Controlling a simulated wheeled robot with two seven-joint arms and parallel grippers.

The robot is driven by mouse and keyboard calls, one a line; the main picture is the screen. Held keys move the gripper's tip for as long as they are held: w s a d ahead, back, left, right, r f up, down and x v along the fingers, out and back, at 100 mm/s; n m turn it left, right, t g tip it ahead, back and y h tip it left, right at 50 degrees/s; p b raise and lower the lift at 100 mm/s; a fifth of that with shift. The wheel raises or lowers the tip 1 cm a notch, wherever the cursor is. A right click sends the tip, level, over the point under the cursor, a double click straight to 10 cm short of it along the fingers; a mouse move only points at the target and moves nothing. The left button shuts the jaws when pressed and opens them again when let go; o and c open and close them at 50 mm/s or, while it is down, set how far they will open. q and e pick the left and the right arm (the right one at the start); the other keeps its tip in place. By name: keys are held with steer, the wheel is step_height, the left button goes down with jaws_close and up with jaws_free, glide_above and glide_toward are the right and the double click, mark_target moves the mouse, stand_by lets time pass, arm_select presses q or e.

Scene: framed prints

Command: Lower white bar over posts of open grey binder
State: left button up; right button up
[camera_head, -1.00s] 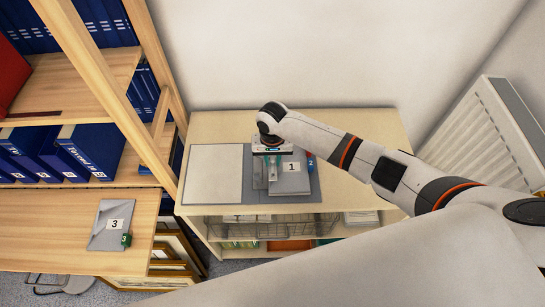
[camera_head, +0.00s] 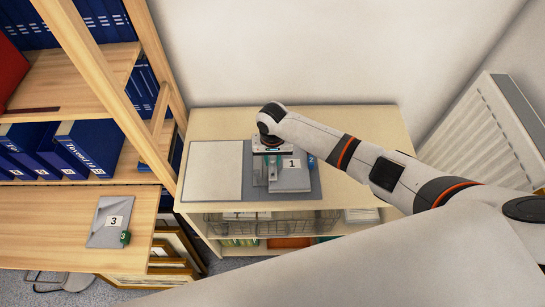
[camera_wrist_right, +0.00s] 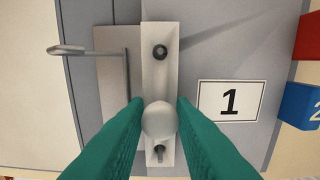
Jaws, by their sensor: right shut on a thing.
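The open grey binder (camera_head: 246,185) lies on a low pale wood cabinet, its light inner cover to the left. A grey sheet stack labelled 1 (camera_head: 291,174) lies on its right half. My right gripper (camera_wrist_right: 160,118), with green fingers, is shut on the round knob of the white bar (camera_wrist_right: 160,85), above the binder. In the right wrist view a dark post end shows at each of the bar's two holes; how far the posts reach through is unclear. A bent metal lever (camera_wrist_right: 85,50) lies left of the bar. My left gripper is out of view.
Blue tab 2 (camera_wrist_right: 300,105) and a red tab (camera_wrist_right: 311,38) stick out at the stack's right. A grey sheet stack labelled 3 (camera_head: 110,222) lies on the wooden desk (camera_head: 50,240) at left. Blue binders (camera_head: 88,146) fill shelves. A radiator (camera_head: 485,135) stands right.

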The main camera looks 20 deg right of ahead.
steer(key=shift+f, duration=0.25)
steer(key=o, duration=1)
steer(key=shift+o, duration=0.2)
steer(key=shift+r, duration=0.15)
step_height(320, 180, up, 7)
steer(key=p, duration=0.8)
